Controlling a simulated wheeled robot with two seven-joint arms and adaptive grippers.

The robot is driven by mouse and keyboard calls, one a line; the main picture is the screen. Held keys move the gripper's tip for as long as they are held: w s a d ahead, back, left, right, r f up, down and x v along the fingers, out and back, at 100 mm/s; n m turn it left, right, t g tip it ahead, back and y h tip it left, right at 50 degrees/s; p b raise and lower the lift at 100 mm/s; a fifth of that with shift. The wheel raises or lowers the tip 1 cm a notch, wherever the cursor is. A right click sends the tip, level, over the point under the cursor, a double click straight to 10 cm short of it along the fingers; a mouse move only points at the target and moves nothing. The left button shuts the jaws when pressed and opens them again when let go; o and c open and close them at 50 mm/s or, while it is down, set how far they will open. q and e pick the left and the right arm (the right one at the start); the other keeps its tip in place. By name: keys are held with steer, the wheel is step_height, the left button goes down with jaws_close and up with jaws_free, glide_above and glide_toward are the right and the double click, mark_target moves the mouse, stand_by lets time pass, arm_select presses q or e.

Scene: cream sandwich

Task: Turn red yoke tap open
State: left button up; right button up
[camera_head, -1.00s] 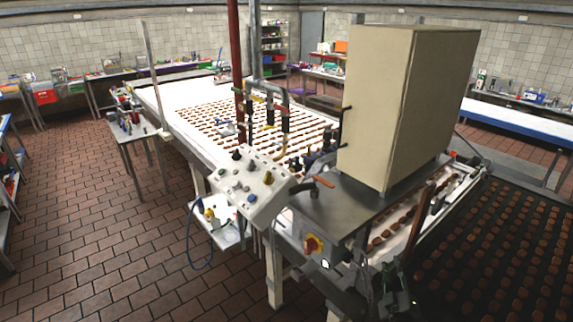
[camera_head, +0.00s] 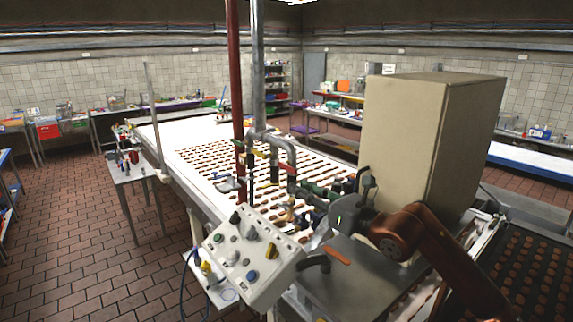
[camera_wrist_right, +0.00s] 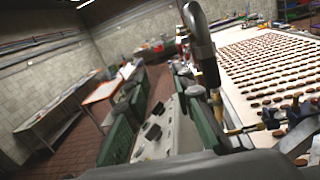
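The pipes with the taps stand beside the conveyor, behind the control panel. A small red handle (camera_head: 291,170) shows on the pipework in the head view; it may be the red yoke tap, but it is too small to tell its shape or setting. My right gripper (camera_head: 322,215) is in front and to the right of the pipes, apart from that handle. In the right wrist view its two green-padded fingers (camera_wrist_right: 163,125) stand apart with nothing held between them. A grey bent pipe (camera_wrist_right: 202,45) rises near the right finger. My left gripper is not in view.
The control panel (camera_head: 245,258) with knobs stands just left of my right gripper. A tall beige cabinet (camera_head: 415,150) stands close behind my right arm. The conveyor (camera_head: 165,130) carries rows of biscuits. Open tiled floor (camera_head: 75,225) lies to the left.

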mark_target(292, 169)
steer(key=shift+t+h, duration=0.5)
steer(key=shift+h, duration=0.3)
steer(key=w+p, duration=0.1)
steer(key=w, duration=0.1)
steer(key=w+a+r+p, duration=0.1)
steer(key=w, duration=0.2)
steer(key=w+a+r+p, duration=0.1)
steer(key=w+p, duration=0.1)
steer(key=shift+w+r, duration=0.1)
steer(key=shift+w, duration=0.2)
steer(key=shift+w+a, duration=0.2)
steer(key=shift+w, duration=0.15)
jaws_close()
